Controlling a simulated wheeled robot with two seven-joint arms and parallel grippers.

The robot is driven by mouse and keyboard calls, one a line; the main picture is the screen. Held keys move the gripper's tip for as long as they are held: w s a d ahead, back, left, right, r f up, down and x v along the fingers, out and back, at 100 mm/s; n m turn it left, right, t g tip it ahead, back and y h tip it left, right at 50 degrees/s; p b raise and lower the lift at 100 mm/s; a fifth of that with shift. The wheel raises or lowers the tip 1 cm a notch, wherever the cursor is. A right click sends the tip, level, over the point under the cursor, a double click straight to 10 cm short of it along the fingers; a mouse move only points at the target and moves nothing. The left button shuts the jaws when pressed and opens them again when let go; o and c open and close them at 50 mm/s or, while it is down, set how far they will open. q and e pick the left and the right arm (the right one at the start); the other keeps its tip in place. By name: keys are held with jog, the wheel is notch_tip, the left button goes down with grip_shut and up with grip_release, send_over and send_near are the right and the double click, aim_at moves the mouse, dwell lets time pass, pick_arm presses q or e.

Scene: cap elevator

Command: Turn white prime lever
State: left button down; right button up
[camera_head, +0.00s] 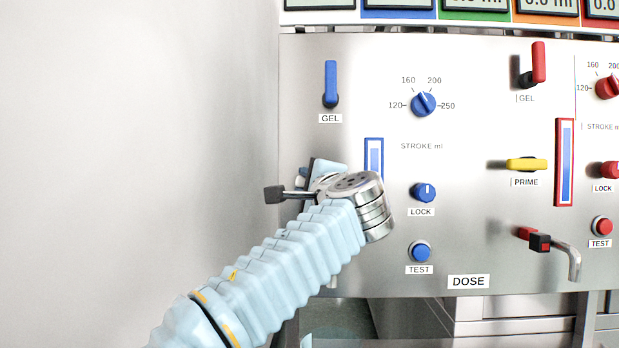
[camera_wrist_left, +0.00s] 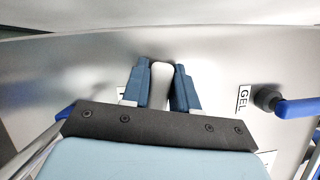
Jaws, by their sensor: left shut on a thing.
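The white prime lever (camera_wrist_left: 160,86) shows in the left wrist view as a pale upright bar in front of the steel panel. The two dark blue fingers of my left gripper (camera_wrist_left: 160,92) stand on either side of it and are shut on it. In the head view my left gripper (camera_head: 322,170) is against the left part of the panel, below the blue GEL lever. There the wrist and fingers hide the white lever. My right gripper is in neither view.
Near my left gripper are the blue GEL lever (camera_head: 331,84), a blue-framed gauge (camera_head: 374,158), the blue LOCK knob (camera_head: 424,192) and the blue TEST button (camera_head: 420,252). A yellow PRIME lever (camera_head: 526,164) and a metal spout (camera_head: 562,250) are further right. Left of the panel is bare wall.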

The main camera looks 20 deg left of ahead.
pick_arm(q)
jog(key=shift+f+n+g, duration=0.5)
jog(key=shift+f+n, duration=0.1)
jog(key=shift+n, duration=0.7)
jog(key=c, duration=1)
grip_release()
jog(key=shift+a, duration=0.1)
jog(key=shift+o, duration=0.2)
jog(key=b+v, duration=0.2)
jog(key=v, duration=1.2)
jog(key=shift+r, duration=0.15)
jog(key=shift+a, duration=0.1)
